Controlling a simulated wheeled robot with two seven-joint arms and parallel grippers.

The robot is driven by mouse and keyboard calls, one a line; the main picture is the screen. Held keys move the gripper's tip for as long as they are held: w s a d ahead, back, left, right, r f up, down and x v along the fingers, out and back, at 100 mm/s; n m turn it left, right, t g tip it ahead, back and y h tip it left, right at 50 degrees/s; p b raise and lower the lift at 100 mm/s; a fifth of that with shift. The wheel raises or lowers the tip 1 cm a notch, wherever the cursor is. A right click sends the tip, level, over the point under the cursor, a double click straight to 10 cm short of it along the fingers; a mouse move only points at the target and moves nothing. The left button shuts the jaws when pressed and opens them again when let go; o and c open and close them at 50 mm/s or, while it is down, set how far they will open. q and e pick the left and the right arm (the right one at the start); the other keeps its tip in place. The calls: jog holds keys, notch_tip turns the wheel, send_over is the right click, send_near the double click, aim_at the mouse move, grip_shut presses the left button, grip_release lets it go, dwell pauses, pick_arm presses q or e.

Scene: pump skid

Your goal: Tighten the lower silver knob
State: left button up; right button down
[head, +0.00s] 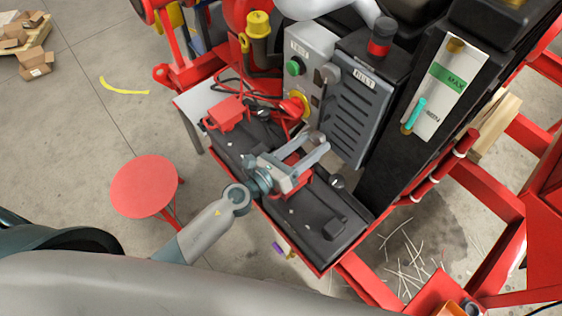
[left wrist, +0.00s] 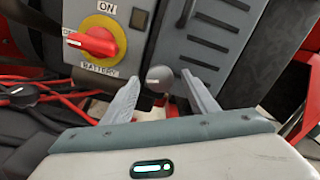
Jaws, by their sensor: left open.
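The lower silver knob (head: 318,137) is a small grey round knob low on the front of the grey control box. In the left wrist view the knob (left wrist: 160,78) sits centred between my fingers, near their tips. My left gripper (head: 314,145) is open, with one finger on each side of the knob; a gap shows on both sides in the wrist view (left wrist: 163,88). My right gripper is not in view.
A red battery switch (left wrist: 92,41) on a yellow plate is left of the lower knob. Red cables (left wrist: 45,97) run below it. A louvred grey panel (head: 352,105) stands to the right.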

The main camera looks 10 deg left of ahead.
pick_arm(q)
jog(key=b+v, duration=0.7)
jog(key=v, duration=1)
jog(key=shift+s, duration=0.2)
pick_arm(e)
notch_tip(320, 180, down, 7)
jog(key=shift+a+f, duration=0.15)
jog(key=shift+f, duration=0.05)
pick_arm(q)
jog(key=shift+a, duration=0.1)
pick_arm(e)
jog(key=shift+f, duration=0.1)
pick_arm(q)
jog(key=m+b, duration=0.5)
jog(key=m, duration=0.2)
jog(key=shift+w+f+b, duration=0.1)
jog(key=shift+f+b, duration=0.05)
jog(key=shift+b, duration=0.25)
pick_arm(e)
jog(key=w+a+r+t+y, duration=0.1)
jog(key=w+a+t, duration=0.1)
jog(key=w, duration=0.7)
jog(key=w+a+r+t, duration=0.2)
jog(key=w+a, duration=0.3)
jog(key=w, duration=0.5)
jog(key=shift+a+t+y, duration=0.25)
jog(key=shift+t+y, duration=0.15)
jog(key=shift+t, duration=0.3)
